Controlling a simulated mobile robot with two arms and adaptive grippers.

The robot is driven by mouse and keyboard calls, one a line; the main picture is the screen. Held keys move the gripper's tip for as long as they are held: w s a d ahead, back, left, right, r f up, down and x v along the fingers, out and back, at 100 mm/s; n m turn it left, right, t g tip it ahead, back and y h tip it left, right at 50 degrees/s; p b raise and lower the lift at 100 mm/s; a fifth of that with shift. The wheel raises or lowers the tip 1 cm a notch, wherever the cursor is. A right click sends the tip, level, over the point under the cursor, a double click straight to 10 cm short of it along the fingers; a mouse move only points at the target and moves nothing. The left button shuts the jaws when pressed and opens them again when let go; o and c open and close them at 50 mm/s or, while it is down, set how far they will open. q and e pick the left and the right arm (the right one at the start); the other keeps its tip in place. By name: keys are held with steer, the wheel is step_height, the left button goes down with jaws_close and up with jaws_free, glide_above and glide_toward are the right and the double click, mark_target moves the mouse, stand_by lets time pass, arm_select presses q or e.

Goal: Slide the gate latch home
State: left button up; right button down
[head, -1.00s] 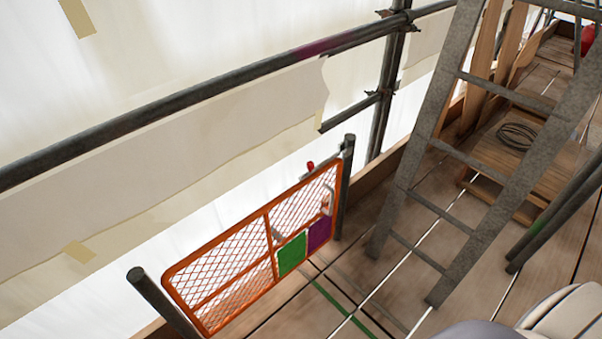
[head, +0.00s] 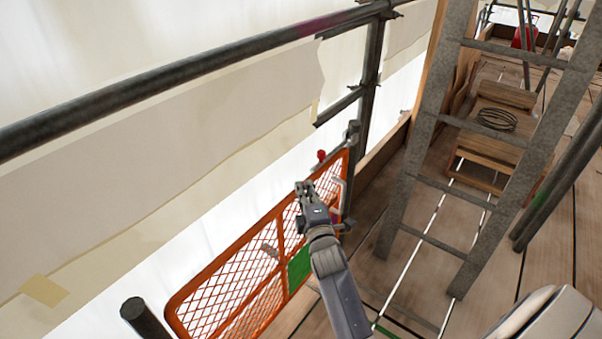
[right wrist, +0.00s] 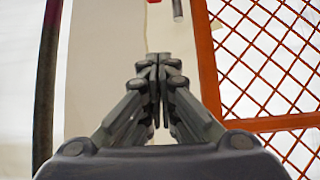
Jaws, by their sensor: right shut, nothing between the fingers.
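The orange mesh gate (head: 281,243) stands between two dark posts, with green and purple panels low on it. The gate latch, a grey bar with a red knob (head: 321,156), is at the gate's top far corner beside the far post (head: 351,140). My right gripper (head: 304,187) is shut and empty, in front of the gate in the picture and below left of the knob. In the right wrist view its closed fingertips (right wrist: 158,62) point toward a grey rod end (right wrist: 177,10) and a sliver of red at the top edge, apart from both. My left gripper is out of view.
A grey ladder (head: 412,165) stands right of the gate. A wooden crate (head: 480,145) with a coiled wire (head: 497,119) lies behind it. A dark rail (head: 190,72) crosses above the gate, before pale sheeting. Bare planks lie between gate and ladder.

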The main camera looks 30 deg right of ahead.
mark_target(322, 157)
steer(key=w+d, duration=0.2)
steer(key=w, duration=0.1)
steer(key=w+d+b, duration=0.1)
steer(key=w+d, duration=0.1)
steer(key=w, duration=0.1)
steer(key=w+d+b, duration=0.1)
steer(key=w+d, duration=0.1)
steer(key=w, duration=0.1)
steer(key=shift+w+d+r, duration=0.1)
steer(key=shift+d, duration=0.05)
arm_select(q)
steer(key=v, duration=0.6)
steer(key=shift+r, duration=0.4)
arm_select(e)
steer(key=shift+d, duration=0.45)
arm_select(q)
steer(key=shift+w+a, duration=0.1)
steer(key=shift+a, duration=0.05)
arm_select(e)
steer(key=d, duration=0.1)
steer(key=w+d, duration=0.1)
steer(key=d, duration=0.1)
steer(key=w+d, duration=0.1)
steer(key=d, duration=0.1)
steer(key=shift+b, duration=0.4)
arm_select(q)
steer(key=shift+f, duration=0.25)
arm_select(e)
steer(key=shift+a, duration=0.1)
